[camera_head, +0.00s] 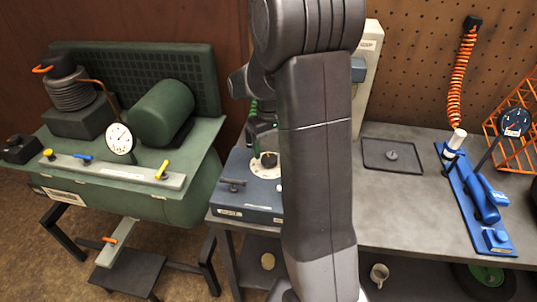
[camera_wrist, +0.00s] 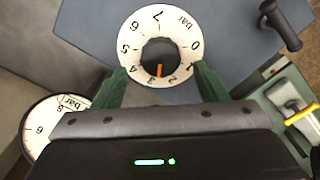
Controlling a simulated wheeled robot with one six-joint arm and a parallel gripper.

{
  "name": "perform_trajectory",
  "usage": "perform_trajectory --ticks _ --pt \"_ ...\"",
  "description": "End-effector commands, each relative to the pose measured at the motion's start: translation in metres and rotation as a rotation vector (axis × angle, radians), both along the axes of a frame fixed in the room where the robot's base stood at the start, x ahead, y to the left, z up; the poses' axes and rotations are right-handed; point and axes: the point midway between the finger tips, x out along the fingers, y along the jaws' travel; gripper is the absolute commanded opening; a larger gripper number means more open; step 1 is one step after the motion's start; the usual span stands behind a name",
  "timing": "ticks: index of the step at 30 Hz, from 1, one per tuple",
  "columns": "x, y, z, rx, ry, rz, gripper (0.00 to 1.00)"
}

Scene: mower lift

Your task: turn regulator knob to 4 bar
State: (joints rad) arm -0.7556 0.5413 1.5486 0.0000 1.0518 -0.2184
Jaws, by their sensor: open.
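The regulator knob (camera_wrist: 158,56) is a dark round knob in a white dial (camera_wrist: 131,32) marked in bar. Its orange pointer (camera_wrist: 159,70) points between 2 and 3. In the head view the dial (camera_head: 264,171) shows on the blue-grey panel (camera_head: 255,192), partly hidden by my arm. My gripper (camera_wrist: 158,69) is open, its green fingers on either side of the dial's lower part. In the head view my gripper (camera_head: 262,138) is above the dial. A bar gauge (camera_wrist: 40,122) is partly visible at lower left; its needle reading is unclear.
A dark lever (camera_wrist: 281,22) stands beside the dial; it also shows in the head view (camera_head: 232,185). A green compressor (camera_head: 165,112) with yellow-handled valves stands left. A blue tool (camera_head: 480,195) lies on the bench right. The bench's middle (camera_head: 405,205) is mostly clear.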

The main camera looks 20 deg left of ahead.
Motion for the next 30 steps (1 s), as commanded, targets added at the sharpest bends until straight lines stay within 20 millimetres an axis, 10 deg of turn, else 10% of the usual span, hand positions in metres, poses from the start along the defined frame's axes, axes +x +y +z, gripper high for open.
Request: perform_trajectory --ticks 18,25,30 --pt "0.0 0.0 -0.039 0.0 0.0 0.0 0.66" --pt "0.0 0.0 -0.039 0.0 0.0 0.0 0.25" --pt "0.0 0.0 -0.039 0.0 0.0 -0.003 0.23"
